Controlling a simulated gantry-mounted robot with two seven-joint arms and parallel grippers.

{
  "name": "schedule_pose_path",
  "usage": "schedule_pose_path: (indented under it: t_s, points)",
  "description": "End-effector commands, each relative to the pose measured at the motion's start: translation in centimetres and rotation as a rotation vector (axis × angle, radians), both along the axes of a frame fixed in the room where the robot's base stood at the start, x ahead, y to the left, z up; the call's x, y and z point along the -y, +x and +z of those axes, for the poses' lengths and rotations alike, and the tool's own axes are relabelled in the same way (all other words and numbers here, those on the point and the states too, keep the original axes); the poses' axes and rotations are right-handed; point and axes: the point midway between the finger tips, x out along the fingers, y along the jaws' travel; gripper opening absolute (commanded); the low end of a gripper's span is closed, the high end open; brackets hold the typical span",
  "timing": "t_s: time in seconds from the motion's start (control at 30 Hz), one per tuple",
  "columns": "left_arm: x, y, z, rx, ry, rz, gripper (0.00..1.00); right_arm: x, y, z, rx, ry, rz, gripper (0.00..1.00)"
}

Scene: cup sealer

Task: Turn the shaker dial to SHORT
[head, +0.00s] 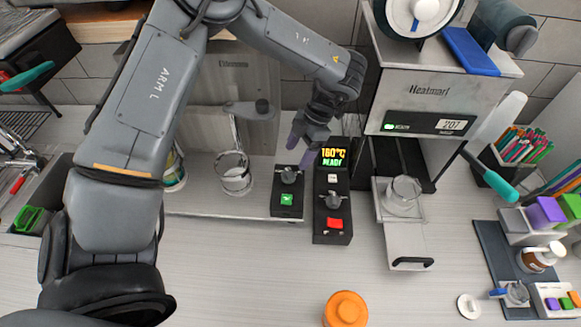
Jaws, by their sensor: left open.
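The left control box (286,210) is black and carries a grey dial (289,175) above a green button (287,199). The dial's markings are too small to read, so I cannot tell its setting. It sits at the right end of the pale base of the machine holding a clear cup (234,173). My left gripper (301,152) points down, open, with purple fingertips just above and behind this dial. I cannot tell whether it touches. My right gripper is out of view.
A second black box (331,222) stands close on the right, with its own dial (333,200), red button and a "160°C READY" display (332,157). The sealer (425,92) has a clear cup (403,193) on its pulled-out tray. An orange round object (346,309) lies in front.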

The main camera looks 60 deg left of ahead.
Motion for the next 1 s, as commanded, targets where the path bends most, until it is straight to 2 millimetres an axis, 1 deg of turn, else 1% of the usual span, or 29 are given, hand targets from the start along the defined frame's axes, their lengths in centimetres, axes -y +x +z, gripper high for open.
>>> schedule_pose_path:
  t_s: [0.03, 0.2, 0.43, 0.63, 0.9, 0.93, 1.0]
  points:
    - [0.0, -0.4, -0.8, -0.004, -0.002, 0.002, 0.7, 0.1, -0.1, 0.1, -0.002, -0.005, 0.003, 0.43]
    - [0.0, -1.5, -3.4, -0.004, -0.002, 0.002, 0.7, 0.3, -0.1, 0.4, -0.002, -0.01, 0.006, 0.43]
    - [-0.1, -2.6, -5.9, -0.003, 0.0, 0.001, 0.7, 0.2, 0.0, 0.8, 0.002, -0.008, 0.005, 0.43]
    - [-0.1, -2.9, -6.9, -0.001, 0.0, 0.001, 0.7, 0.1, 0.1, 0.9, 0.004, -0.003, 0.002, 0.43]
    - [-0.1, -2.9, -7.0, 0.0, 0.001, 0.002, 0.7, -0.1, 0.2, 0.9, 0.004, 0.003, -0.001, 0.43]
    - [-0.1, -2.9, -7.0, 0.0, 0.001, 0.002, 0.69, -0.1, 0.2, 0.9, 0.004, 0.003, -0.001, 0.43]
    - [-0.1, -2.9, -7.0, 0.0, 0.001, 0.002, 0.58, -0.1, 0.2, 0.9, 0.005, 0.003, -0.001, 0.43]
